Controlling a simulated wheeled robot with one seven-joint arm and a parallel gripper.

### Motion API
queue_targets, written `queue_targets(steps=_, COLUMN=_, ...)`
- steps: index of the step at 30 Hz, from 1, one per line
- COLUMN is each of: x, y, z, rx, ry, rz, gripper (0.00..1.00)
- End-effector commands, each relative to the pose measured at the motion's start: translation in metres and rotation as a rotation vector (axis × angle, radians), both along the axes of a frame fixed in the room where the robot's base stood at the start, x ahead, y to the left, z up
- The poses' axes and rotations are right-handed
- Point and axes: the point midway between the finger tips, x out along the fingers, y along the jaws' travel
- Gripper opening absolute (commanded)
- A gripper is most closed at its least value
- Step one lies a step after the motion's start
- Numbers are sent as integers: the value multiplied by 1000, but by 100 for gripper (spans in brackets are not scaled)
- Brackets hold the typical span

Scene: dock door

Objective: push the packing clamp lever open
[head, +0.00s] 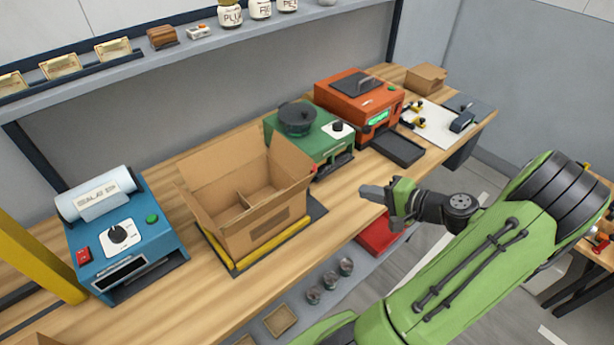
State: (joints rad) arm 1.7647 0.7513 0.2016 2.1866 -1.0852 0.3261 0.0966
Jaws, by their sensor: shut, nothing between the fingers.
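Small yellow-and-black clamps (417,123) sit on a white board (437,131) at the right end of the bench; they are too small to tell a lever's position. The cardboard box (262,224) stands open on a dark base with yellow edge strips (272,246), and no lever is clear there either. My gripper (365,191) is shut and empty. It points left in the picture, near the bench's front edge, right of the box and apart from it. It appears nearer to me than the clamps and touches nothing that I can see.
A blue machine (120,232) stands left of the box. A green machine (318,135) and an orange machine (358,100) with a dark tray (398,147) stand behind my gripper. A shelf (200,45) runs above. Bare wood (338,207) shows right of the box.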

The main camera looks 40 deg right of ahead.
Motion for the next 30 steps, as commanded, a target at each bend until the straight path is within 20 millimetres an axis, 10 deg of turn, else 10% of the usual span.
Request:
queue_targets(steps=13, x=5, y=-2, z=-3, rx=8, ry=-14, rz=-14, gripper=0)
queue_targets(steps=30, x=112, y=19, z=-31, rx=6, ry=-13, rz=-11, gripper=0)
